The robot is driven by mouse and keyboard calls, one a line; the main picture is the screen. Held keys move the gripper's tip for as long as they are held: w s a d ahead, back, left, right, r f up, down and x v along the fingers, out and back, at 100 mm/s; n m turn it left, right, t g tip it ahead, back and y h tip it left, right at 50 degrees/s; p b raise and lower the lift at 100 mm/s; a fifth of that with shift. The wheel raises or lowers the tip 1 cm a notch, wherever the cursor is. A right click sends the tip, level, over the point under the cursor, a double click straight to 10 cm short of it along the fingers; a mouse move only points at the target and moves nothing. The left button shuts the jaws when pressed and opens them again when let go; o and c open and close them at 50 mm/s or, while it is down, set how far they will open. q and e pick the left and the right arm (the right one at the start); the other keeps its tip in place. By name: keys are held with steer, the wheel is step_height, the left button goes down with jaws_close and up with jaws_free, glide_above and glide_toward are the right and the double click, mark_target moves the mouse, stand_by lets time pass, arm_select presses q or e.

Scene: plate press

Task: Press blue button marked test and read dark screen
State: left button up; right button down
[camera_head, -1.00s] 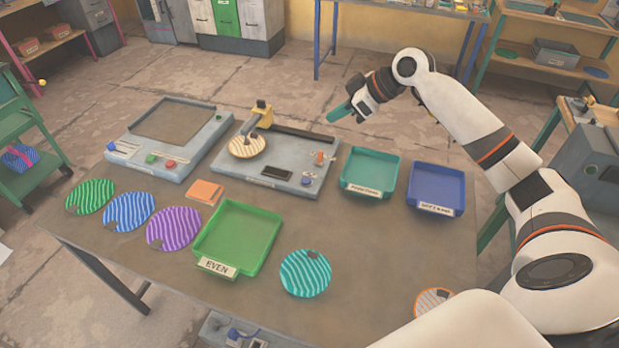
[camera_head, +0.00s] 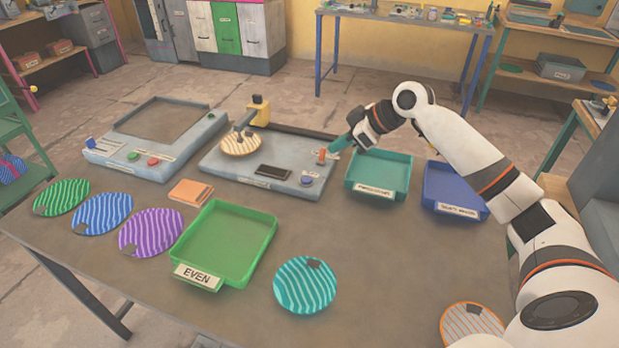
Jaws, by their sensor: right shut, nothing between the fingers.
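A small marking behind the button is too small to read. A beige striped plate (camera_head: 240,144) lies under the yellow press arm (camera_head: 258,110). My right gripper (camera_head: 338,145) is shut and empty. My left gripper is not in view.
A teal tray (camera_head: 378,175) and a blue tray (camera_head: 453,190) stand right of the press. A green tray (camera_head: 225,245) marked EVEN is in front. Several striped plates lie along the table's front. A second grey unit (camera_head: 155,140) stands left. The table front is partly clear.

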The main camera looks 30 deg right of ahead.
steer(key=p, duration=0.1)
glide_above(306, 180)
steer(key=s, duration=0.2)
steer(key=f, duration=0.7)
steer(key=shift+w, duration=0.25)
step_height(306, 180, down, 3)
steer(key=shift+d+f, duration=0.1)
steer(key=shift+f, duration=0.45)
